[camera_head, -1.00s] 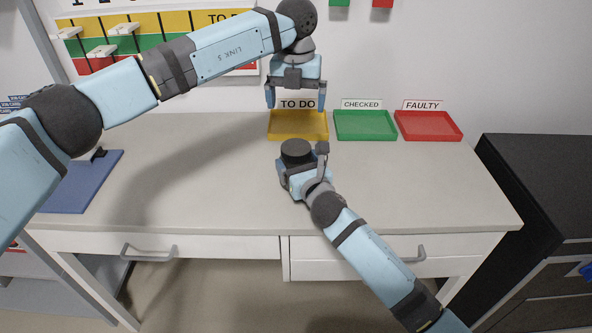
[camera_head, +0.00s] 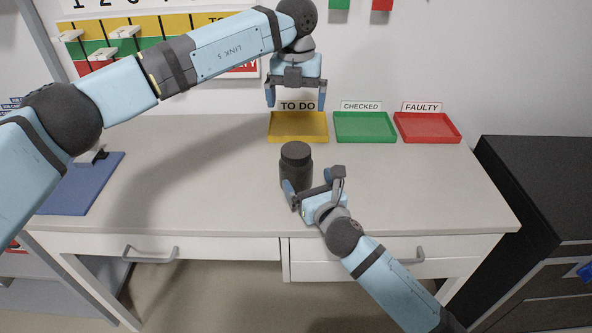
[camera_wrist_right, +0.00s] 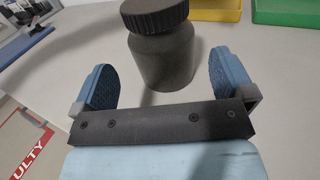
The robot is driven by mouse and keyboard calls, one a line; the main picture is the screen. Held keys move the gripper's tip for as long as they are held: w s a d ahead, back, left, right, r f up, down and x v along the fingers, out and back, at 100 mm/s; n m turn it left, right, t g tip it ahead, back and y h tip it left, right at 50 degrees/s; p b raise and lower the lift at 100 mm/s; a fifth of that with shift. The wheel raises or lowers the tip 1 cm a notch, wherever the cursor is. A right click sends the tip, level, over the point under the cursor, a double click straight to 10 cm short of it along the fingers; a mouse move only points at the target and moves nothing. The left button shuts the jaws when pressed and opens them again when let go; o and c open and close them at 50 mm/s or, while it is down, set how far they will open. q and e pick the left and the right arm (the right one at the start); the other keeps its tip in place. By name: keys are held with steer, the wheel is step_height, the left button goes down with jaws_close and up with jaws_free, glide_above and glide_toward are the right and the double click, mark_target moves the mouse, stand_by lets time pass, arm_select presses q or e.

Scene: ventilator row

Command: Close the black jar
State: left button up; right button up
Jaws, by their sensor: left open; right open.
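The jar body (camera_wrist_right: 168,62) and lid (camera_wrist_right: 155,13) also show in the right wrist view, beyond the fingers. My right gripper (camera_head: 314,190) is open and empty, just in front of the jar, apart from it in the wrist view. My left gripper (camera_head: 296,98) is open and empty, raised above and behind the jar near the yellow tray.
Yellow (camera_head: 298,127), green (camera_head: 365,127) and red (camera_head: 428,128) trays line the back of the table. A blue board (camera_head: 80,185) lies at the left. A dark cabinet (camera_head: 545,170) stands at the right. The table right of the jar is clear.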

steer(key=v, duration=0.7)
steer(key=shift+s+p, duration=0.1)
steer(key=shift+p, duration=0.2)
